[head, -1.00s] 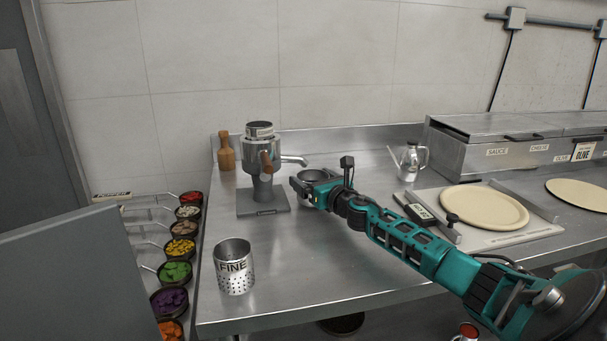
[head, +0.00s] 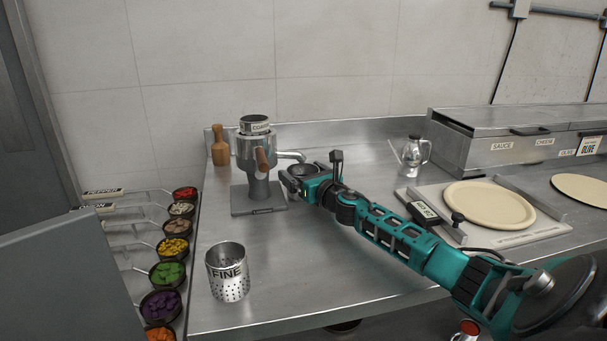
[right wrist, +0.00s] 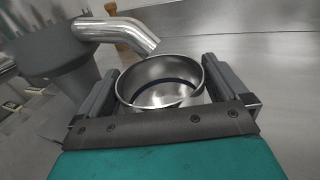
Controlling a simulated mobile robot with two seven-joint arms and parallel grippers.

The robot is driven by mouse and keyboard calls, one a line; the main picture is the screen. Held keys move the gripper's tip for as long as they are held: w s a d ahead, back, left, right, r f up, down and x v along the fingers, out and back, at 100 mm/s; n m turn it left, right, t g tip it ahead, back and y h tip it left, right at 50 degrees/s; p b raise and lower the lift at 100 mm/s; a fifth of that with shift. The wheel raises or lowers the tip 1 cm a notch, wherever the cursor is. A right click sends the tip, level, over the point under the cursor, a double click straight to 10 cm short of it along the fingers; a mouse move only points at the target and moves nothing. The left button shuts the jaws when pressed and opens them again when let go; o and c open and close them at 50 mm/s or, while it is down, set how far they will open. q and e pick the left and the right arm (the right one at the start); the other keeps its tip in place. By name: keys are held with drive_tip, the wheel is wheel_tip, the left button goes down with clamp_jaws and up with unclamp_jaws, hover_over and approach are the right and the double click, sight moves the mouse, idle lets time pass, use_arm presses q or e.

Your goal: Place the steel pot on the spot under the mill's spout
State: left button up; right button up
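The mill (head: 258,160) stands on its grey base plate (head: 258,207) on the steel counter, with its spout (head: 292,156) pointing right. The steel pot (head: 303,170) is just right of the mill, mostly hidden by my right gripper (head: 290,180). In the right wrist view the round open pot (right wrist: 160,82) sits between both fingers, which appear to close on its sides. It looks empty. The spout (right wrist: 130,34) ends at the pot's far left rim, above it. Whether the pot touches the counter cannot be told. My left gripper is not in view.
A perforated FINE cup (head: 228,272) stands at the counter's front left. A wooden grinder (head: 220,146) is behind the mill. An oil can (head: 413,156), a dough round (head: 489,204) on a scale and topping bins (head: 520,140) are to the right.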

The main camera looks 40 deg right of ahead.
drive_tip(key=shift+s, duration=0.15)
drive_tip(key=shift+s+a+r+p, duration=0.15)
drive_tip(key=shift+s+a, duration=0.25)
drive_tip(key=shift+s, duration=1.55)
drive_tip(key=shift+s+a+f+p, duration=0.15)
drive_tip(key=shift+s+a, duration=0.2)
drive_tip(key=shift+s, duration=1.55)
drive_tip(key=shift+s+a+r+p, duration=0.15)
drive_tip(key=shift+s+a, duration=0.25)
drive_tip(key=shift+s, duration=1.55)
